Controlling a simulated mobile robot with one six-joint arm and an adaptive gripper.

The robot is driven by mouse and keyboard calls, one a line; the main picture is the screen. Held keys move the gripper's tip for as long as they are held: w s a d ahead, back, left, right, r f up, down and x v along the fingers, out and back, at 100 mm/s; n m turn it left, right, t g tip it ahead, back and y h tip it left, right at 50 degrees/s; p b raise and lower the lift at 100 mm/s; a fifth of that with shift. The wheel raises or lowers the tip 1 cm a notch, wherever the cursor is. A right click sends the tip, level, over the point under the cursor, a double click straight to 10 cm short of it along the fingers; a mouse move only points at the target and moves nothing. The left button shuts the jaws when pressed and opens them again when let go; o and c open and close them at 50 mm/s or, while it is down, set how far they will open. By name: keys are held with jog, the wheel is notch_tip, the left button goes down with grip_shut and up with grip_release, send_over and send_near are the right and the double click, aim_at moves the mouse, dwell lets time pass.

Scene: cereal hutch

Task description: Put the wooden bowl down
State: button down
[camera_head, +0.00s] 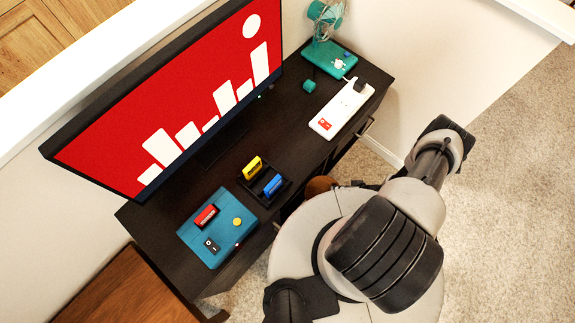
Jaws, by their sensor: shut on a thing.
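The wooden bowl (319,185) shows only as a small rounded brown patch by the desk's front edge. My arm hides the rest of it. My gripper (356,184) is mostly hidden under my arm's pale and black links; only small dark parts show beside the bowl. It is shut on the bowl. I cannot tell whether the bowl touches the desk (300,144).
On the desk are a large red-screened monitor (170,100), a white power strip (341,108), a teal fan (327,20), a dark tray (262,200) with yellow and blue pieces, and a blue switch box (218,228). Bare desk lies between tray and power strip.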

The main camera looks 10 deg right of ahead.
jog(key=w+a, duration=0.5)
jog(key=a, duration=0.1)
jog(key=w+a+b, duration=0.1)
jog(key=w+a, duration=0.4)
jog(key=w, duration=0.1)
jog(key=shift+w+a, duration=0.15)
jog(key=shift+a, duration=0.2)
jog(key=shift+f+b, duration=1.1)
jog(key=shift+f, duration=0.75)
jog(key=shift+r, duration=0.1)
jog(key=c, duration=2.2)
grip_release()
jog(key=shift+f, duration=0.2)
jog(key=o, duration=0.5)
jog(key=shift+r, duration=0.15)
